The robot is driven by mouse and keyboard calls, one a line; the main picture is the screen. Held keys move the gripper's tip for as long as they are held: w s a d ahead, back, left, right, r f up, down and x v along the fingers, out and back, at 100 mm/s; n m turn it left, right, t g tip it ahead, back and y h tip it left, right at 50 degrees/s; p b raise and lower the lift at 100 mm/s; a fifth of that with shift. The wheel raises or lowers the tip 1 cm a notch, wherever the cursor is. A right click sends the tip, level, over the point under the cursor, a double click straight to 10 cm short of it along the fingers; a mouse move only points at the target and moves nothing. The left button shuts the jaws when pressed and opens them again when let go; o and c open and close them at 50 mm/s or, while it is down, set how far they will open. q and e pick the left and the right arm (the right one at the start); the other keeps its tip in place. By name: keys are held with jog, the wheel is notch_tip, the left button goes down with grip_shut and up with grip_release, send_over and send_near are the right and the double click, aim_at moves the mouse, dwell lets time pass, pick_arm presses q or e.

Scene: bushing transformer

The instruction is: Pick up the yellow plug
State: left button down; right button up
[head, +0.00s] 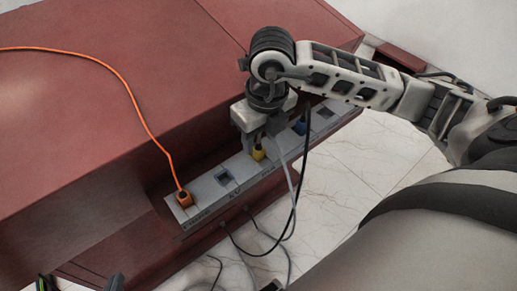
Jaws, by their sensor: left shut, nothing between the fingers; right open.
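The yellow plug (258,153) sits in the long grey socket strip (205,189), near the strip's middle. My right gripper (264,130) is just above it, pointing down at the strip, and is open. Its fingers are small and partly hidden by its own body, and I cannot tell whether they touch the plug. My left gripper cannot be made out in the head view.
Grey and black cables hang in front. The red casing (110,95) rises behind. Small dark shapes at bottom left are unclear.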

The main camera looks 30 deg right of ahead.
aim_at(259, 148)
jog(key=f, duration=0.3)
jog(key=shift+w+f, duration=0.15)
jog(key=shift+w, duration=0.05)
grip_shut()
